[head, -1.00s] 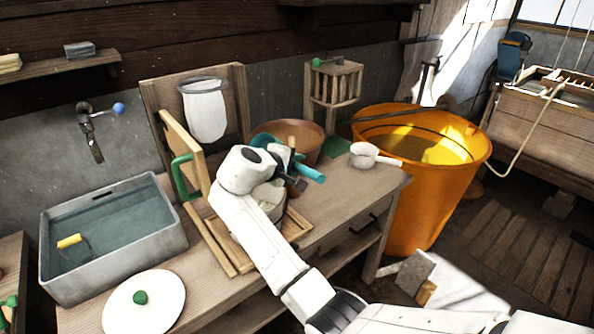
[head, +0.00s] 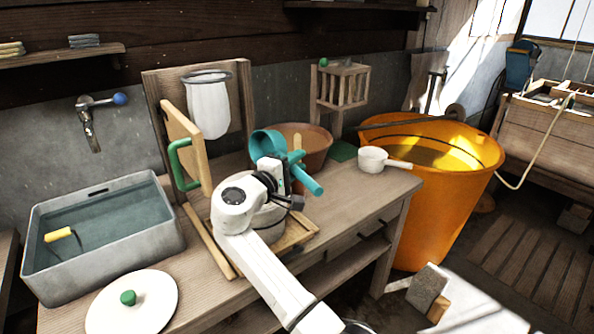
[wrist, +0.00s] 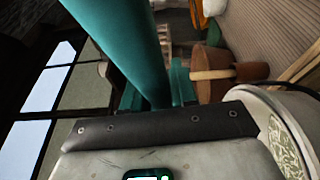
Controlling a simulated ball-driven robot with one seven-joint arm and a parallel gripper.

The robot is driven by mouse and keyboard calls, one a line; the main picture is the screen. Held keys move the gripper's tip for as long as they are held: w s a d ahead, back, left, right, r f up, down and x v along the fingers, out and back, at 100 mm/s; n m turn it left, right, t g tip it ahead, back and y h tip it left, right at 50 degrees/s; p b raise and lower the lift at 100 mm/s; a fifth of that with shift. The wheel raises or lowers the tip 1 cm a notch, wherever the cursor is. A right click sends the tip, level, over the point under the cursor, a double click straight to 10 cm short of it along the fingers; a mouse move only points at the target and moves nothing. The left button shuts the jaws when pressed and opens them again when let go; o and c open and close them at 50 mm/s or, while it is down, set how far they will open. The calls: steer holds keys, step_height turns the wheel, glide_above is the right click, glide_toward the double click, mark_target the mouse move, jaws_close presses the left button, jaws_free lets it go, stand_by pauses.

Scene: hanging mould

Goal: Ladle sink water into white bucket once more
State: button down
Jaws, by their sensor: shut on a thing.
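The grey sink (head: 105,270) at the left holds water. My gripper (head: 283,190) is shut on the teal handle of a ladle (head: 268,143). The ladle's cup is tilted on its side, to the upper left of my gripper, in front of the brown tub. The teal handle (wrist: 135,45) fills the upper middle of the wrist view. A pale round vessel, probably the white bucket (head: 262,218), stands on the bench below my gripper, partly hidden by my arm. Its rim also shows at the right of the wrist view (wrist: 285,90). Whether the ladle holds water is hidden.
A brown tub (head: 318,145) stands behind the ladle. A wooden board with a green handle (head: 182,165) stands upright between sink and vessel. A white dipper (head: 372,160) and white lid (head: 150,305) lie on the bench. A large orange tub (head: 430,210) stands at right.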

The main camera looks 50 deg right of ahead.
steer(key=shift+a+f+h+b, duration=0.55)
steer(key=shift+h+b, duration=0.45)
steer(key=shift+b, duration=1.1)
steer(key=shift+a+h+b, duration=0.1)
steer(key=shift+h+b, duration=0.2)
steer(key=shift+b, duration=0.15)
steer(key=shift+r, duration=0.1)
